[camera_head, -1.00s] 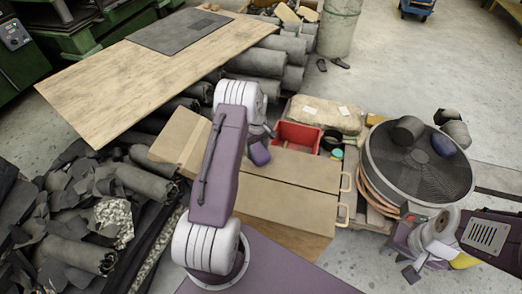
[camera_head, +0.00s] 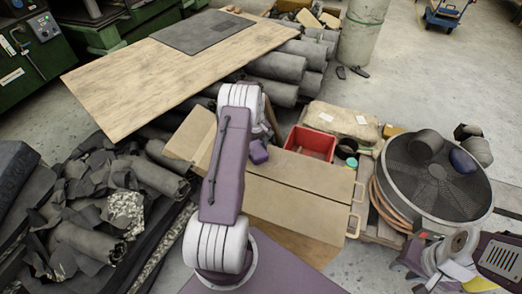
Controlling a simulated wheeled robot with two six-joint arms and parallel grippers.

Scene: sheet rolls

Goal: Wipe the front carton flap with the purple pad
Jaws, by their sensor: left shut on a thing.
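The purple pad (camera_head: 259,153) hangs at the end of my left arm, near the carton's back edge. My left gripper (camera_head: 266,137) is shut on it, and the arm partly hides the fingers. The tan carton has a raised flap (camera_head: 188,136) at its left and long flat panels (camera_head: 290,203) towards me. My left arm crosses in front of the carton and hides part of it. I cannot tell whether the pad touches the carton. My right gripper (camera_head: 430,281) is low at the right, away from the carton, and its fingers are unclear.
A red bin (camera_head: 311,144) and small round containers stand behind the carton. Yellow handles (camera_head: 354,226) stick out at its right end. A large round mesh drum (camera_head: 434,180) stands at the right. Dark rolls and scraps (camera_head: 85,240) fill the left. A wooden table (camera_head: 150,78) stands behind.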

